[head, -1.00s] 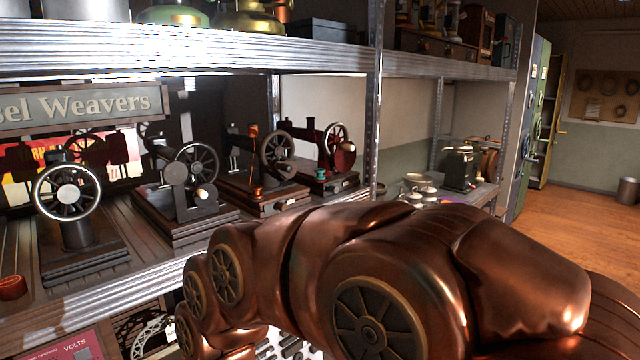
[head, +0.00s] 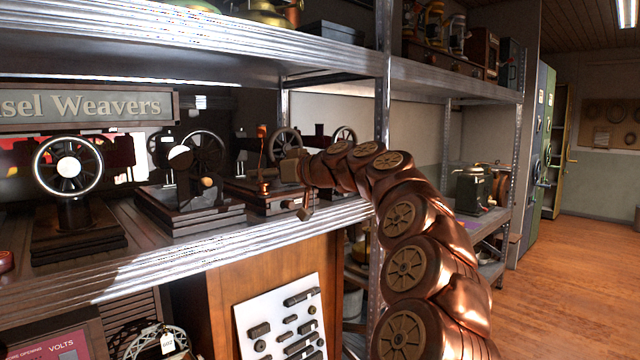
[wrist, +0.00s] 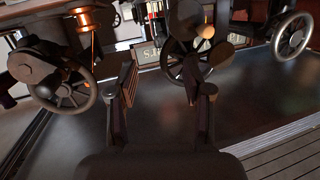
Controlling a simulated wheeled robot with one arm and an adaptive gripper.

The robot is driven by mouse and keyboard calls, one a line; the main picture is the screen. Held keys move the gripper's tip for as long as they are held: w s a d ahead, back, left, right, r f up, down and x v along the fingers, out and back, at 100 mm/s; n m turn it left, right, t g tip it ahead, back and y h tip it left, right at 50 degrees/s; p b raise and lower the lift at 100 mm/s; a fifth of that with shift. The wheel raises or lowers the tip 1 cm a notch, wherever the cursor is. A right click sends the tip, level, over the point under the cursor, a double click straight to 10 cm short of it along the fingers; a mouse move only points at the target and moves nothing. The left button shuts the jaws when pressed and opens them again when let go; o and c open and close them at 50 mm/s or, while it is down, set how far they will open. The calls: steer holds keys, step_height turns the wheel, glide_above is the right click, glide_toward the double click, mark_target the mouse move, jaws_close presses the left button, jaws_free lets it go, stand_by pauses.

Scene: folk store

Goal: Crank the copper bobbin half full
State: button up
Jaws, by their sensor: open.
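A winder (head: 270,205) with a copper-orange strand and a small copper bobbin (head: 263,187) stands on the middle shelf in the head view. Its dark spoked wheel (head: 286,143) shows above my gripper (head: 298,188), which is in front of the winder's right side and hides its crank area. How full the bobbin is is too small to tell. In the wrist view, the copper winding (wrist: 86,18) and a spoked wheel (wrist: 64,90) are at the left. My gripper (wrist: 161,70) is open, with nothing visible between its fingers.
A neighbouring machine with a wooden crank knob (head: 207,182) stands left of the winder, and a large-wheeled one (head: 67,166) farther left. A maroon machine (head: 343,136) is partly hidden behind my arm. A metal shelf post (head: 384,95) stands close to my arm. The floor at right is clear.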

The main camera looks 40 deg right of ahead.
steer(key=s+d+m+t+h+b, duration=0.1)
steer(key=s+d+m+t+h, duration=0.2)
steer(key=d, duration=1.2)
steer(key=shift+n+g+h, duration=0.3)
steer(key=shift+n+h, duration=0.2)
steer(key=shift+n, duration=0.2)
steer(key=w+p, duration=0.2)
steer(key=w, duration=0.1)
steer(key=w+p, duration=0.2)
steer(key=w, duration=0.1)
steer(key=w+r+p, duration=0.1)
steer(key=w+p, duration=0.1)
steer(key=w, duration=0.1)
steer(key=shift+a, duration=0.2)
steer(key=shift+w+f+b, duration=0.3)
steer(key=shift+f+b, duration=0.05)
steer(key=shift+r, duration=0.1)
steer(key=shift+c, duration=0.4)
steer(key=c, duration=0.8)
